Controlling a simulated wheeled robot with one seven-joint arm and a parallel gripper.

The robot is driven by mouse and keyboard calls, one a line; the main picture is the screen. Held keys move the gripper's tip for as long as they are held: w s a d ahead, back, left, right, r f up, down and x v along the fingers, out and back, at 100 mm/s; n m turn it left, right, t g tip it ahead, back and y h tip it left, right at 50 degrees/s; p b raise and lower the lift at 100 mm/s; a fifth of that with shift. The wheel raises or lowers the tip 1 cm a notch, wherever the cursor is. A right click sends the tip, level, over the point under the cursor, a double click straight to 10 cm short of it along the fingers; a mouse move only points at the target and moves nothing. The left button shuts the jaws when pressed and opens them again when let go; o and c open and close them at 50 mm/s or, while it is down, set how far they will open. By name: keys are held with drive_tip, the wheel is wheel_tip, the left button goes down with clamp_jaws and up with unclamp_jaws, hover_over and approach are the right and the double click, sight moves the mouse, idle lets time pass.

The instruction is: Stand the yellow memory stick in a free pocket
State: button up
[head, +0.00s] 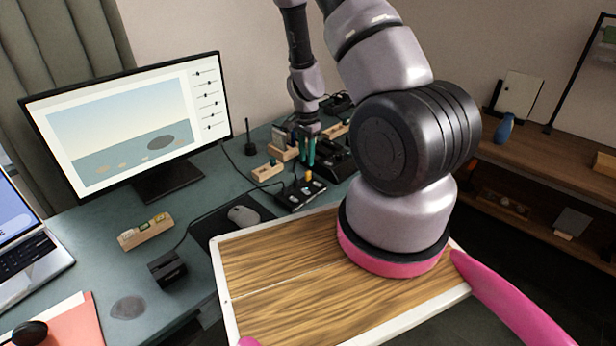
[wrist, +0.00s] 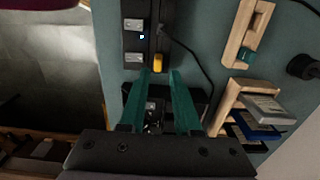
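The yellow memory stick (head: 309,177) is at a black device with light patches (head: 297,195); I cannot tell whether it is plugged in or lying on it. In the wrist view the stick (wrist: 158,62) shows just beyond my fingertips, in line with the gap between them. My gripper (head: 307,163) has two green fingers, which are apart with nothing visible held between them (wrist: 160,74). A wooden holder (head: 267,172) stands left of the gripper, and it shows at the upper right of the wrist view (wrist: 262,22) with a teal item in it. Its free pockets are hard to make out.
A wooden rack (wrist: 228,104) with several cards stands right of my fingers in the wrist view. Another wooden holder (head: 146,234) with small items sits near the monitor (head: 125,120). A mouse (head: 243,215) and cables lie nearby. My arm hides part of the desk.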

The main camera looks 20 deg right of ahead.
sight(308, 171)
drive_tip(key=f, duration=0.6)
drive_tip(key=shift+d+f, duration=0.2)
clamp_jaws()
